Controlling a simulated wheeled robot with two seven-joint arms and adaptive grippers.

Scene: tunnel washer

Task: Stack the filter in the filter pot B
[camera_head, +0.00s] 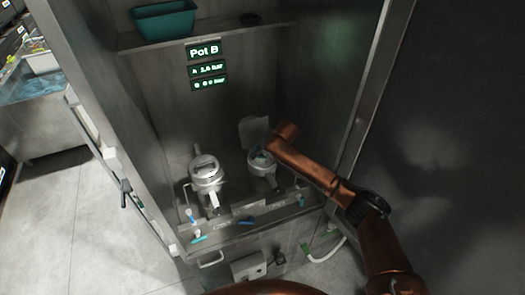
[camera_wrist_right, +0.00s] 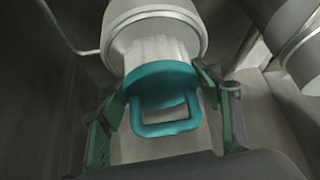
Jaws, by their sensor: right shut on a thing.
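The filter has a white ribbed body (camera_wrist_right: 157,50) and a teal cap with a square loop handle (camera_wrist_right: 165,128). My right gripper (camera_wrist_right: 165,95) has its green-padded fingers on both sides of the teal cap and is shut on the filter. The white body runs into the round mouth of a pale pot (camera_wrist_right: 155,14); how deep it sits is hidden. In the head view my right arm reaches over the right-hand pot (camera_head: 262,184), whose lid (camera_head: 254,131) stands open. The arm hides part of the pot mouth. My left gripper is not in view.
Blue-handled valves (camera_head: 199,239) line the front ledge. Cabinet walls flank both sides. A teal bin (camera_head: 164,20) sits on the upper shelf.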

